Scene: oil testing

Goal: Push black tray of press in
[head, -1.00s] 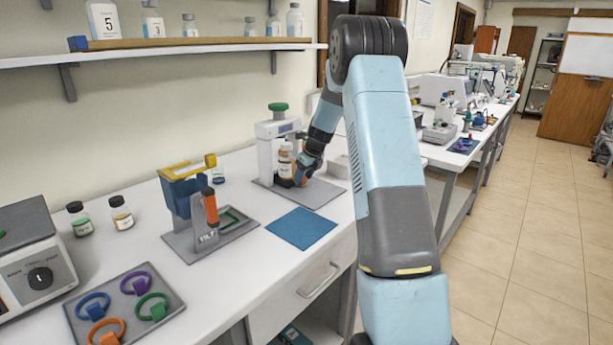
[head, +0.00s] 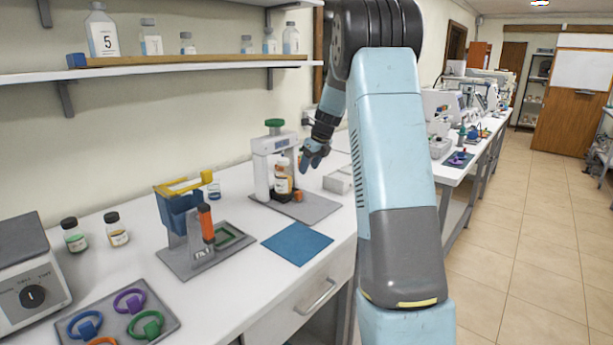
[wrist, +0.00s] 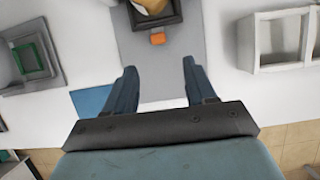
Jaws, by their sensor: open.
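The white press (head: 263,165) with a green knob stands on a grey base plate (head: 310,208). A brown bottle (head: 283,180) with a white-and-orange label is upright in it. In the wrist view the bottle (wrist: 150,5) sits in the dark square tray (wrist: 171,20), with an orange tab (wrist: 157,38) at its near side. My gripper (head: 313,158) is above and right of the bottle, apart from it. In the wrist view my gripper (wrist: 159,72) is open and empty, its fingers over the base plate and short of the orange tab.
A blue mat (head: 297,243) lies in front. A white divided box (head: 338,180) is to the right. Two small bottles and a ring tray (head: 150,302) are at left.

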